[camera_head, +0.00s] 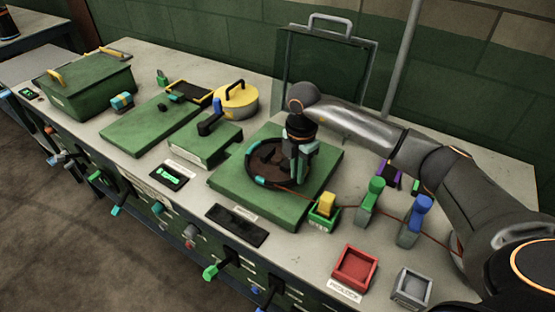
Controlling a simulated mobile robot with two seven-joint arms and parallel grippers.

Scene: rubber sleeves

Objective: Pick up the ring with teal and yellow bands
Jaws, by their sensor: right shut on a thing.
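A dark round ring (252,168) lies around a brown, uneven disc (275,162) on the green square plate (228,182) in the middle of the bench. A teal band shows on the ring's lower left and a small orange-yellow mark on its left side. My right gripper (299,176) points down at the ring's right side, its teal-edged fingers shut on that part of the rim. The fingers hide the grip itself, and I cannot tell whether the ring is raised. My left gripper is not in view.
A yellow block in a green holder (325,206), a green-topped post (371,196) and a blue-topped post (415,217) stand right of the plate. A red tray (354,267) is nearer. A clear upright panel (325,75) stands behind. A thin orange line runs rightward.

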